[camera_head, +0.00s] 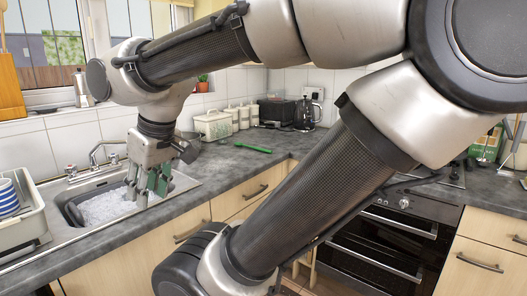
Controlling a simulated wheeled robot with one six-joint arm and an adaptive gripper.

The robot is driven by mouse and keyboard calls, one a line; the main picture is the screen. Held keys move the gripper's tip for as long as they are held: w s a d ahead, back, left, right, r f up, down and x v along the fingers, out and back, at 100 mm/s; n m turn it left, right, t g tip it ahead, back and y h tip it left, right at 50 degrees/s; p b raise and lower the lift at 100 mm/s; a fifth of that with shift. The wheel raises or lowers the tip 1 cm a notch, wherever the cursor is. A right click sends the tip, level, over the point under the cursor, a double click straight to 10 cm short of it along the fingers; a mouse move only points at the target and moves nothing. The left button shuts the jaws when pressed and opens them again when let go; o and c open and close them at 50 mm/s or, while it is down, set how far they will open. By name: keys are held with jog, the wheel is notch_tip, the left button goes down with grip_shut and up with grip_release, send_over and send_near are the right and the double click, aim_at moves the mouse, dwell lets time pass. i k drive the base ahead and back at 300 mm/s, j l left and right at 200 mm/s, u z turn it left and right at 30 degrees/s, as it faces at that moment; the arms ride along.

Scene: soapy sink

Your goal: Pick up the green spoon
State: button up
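The green spoon (252,147) lies flat on the dark grey countertop behind and to the right of the sink. My gripper (148,188) points down over the sink basin, to the left of the spoon and clear of it. Its fingers look spread apart, with greenish pads, and I see nothing held between them. The sink (184,183) holds white soapy foam (105,207), which hides what lies below it.
A dish rack (30,222) with blue-striped crockery stands left of the sink. The faucet (98,153) rises behind the basin. Canisters (233,118), a toaster (272,111) and a kettle (304,114) line the wall. The counter around the spoon is clear.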

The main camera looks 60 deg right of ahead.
aim_at(237, 144)
jog(key=z, duration=0.35)
jog(key=l+z, duration=0.15)
jog(key=z, duration=0.25)
jog(key=k+l+z, duration=0.1)
jog(key=z, duration=0.25)
jog(key=i+l, duration=1.15)
jog(key=l, duration=0.15)
